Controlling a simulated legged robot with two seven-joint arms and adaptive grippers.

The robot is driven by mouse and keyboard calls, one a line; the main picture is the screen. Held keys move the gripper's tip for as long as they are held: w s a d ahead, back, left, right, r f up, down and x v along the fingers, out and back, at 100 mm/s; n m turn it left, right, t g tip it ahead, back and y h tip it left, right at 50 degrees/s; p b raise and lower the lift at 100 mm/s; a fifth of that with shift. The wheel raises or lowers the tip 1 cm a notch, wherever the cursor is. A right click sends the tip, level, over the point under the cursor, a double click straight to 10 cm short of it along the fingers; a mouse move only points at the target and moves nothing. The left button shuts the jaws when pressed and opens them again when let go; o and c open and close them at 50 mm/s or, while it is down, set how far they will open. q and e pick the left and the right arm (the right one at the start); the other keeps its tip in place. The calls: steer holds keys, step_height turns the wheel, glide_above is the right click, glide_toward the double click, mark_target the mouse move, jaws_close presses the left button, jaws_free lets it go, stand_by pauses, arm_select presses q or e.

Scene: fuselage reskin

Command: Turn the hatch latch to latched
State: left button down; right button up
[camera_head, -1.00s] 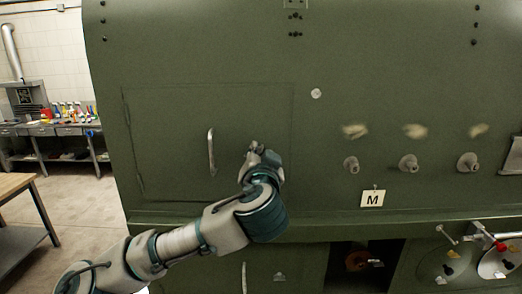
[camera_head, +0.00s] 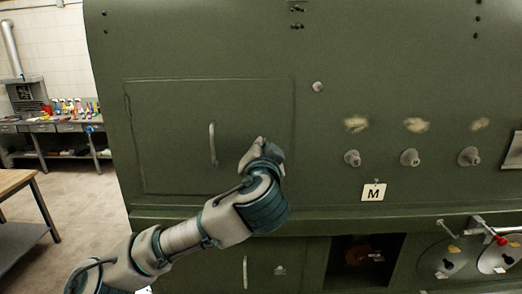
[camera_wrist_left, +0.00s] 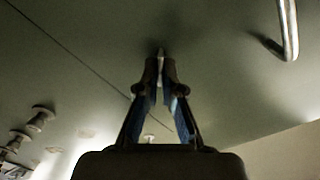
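The hatch (camera_head: 165,120) is a green rectangular panel outlined on the green fuselage wall, with a pale vertical handle (camera_head: 212,144). My left gripper (camera_head: 258,145) is at the hatch's right part, right of the handle. In the left wrist view, its fingers (camera_wrist_left: 160,70) converge on a small, thin light piece, which looks like the hatch latch (camera_wrist_left: 161,53). The latch's angle is hard to tell, and it is hidden behind the gripper in the head view. The handle also shows in the wrist view (camera_wrist_left: 289,30), apart from the fingers. My right gripper is not seen.
Several round knobs (camera_head: 410,157) stick out right of the hatch, above a card marked M (camera_head: 373,193). A ledge runs below the hatch, with a dark opening (camera_head: 365,262) beneath it. A wooden table (camera_head: 15,182) stands at far left.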

arm_select(q)
steer(key=shift+d+f+m, duration=0.1)
steer(key=shift+f+m, duration=0.1)
steer(key=shift+m, duration=2.3)
steer(key=shift+f+m, duration=0.2)
steer(key=shift+m, duration=2.3)
steer(key=shift+f, duration=0.1)
steer(key=c, duration=1.4)
jaws_free()
steer(key=shift+o, duration=0.3)
steer(key=shift+w+d, duration=0.1)
steer(key=shift+w, duration=0.05)
